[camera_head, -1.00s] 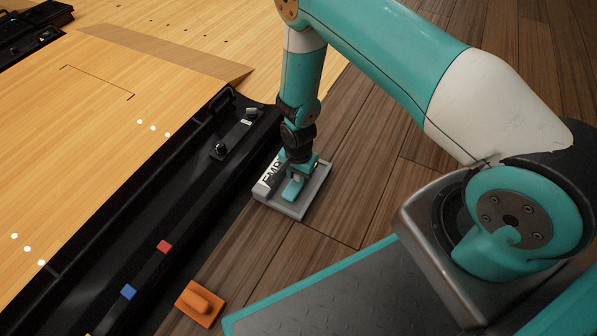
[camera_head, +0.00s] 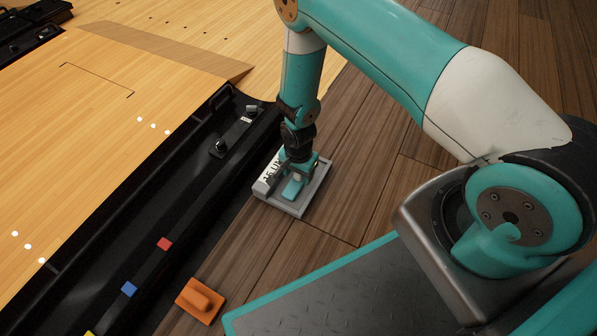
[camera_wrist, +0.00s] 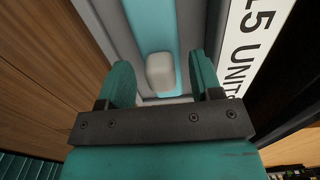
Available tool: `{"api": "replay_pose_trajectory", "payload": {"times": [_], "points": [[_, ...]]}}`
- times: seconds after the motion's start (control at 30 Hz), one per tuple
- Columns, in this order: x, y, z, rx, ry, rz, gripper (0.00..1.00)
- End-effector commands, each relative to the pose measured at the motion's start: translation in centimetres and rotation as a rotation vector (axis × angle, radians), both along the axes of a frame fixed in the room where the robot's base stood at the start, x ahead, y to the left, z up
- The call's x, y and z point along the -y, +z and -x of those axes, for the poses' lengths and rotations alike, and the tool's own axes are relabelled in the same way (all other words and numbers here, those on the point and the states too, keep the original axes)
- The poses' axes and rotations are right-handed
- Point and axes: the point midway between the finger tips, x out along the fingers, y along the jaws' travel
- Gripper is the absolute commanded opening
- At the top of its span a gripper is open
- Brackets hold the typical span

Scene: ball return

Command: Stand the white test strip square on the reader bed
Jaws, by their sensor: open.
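The white test strip (camera_wrist: 160,72) shows in the wrist view as a pale, rounded block seen from above, on the teal band of the reader bed. It looks roughly square to that band. My gripper (camera_head: 297,178) is low over the bed. Its teal fingers (camera_wrist: 161,88) are open, one on each side of the strip, with visible gaps. The grey reader bed (camera_head: 316,193) lies on the wood floor; its white panel (camera_wrist: 247,48) shows "5 UNITS", partly cut off.
An orange piece with a raised grip (camera_head: 200,301) lies on the floor, lower centre. Wood floor right of the bed is clear.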

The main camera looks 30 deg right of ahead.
Motion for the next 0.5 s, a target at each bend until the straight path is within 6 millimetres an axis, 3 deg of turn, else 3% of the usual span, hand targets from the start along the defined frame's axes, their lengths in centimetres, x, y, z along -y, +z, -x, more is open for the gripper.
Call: {"api": "replay_pose_trajectory", "payload": {"times": [0.17, 0.5], "points": [[0.0, 2.6, -0.1, 0.002, 0.000, 0.000, 0.59], [0.0, 11.4, -0.1, 0.002, 0.000, 0.000, 0.59]]}}
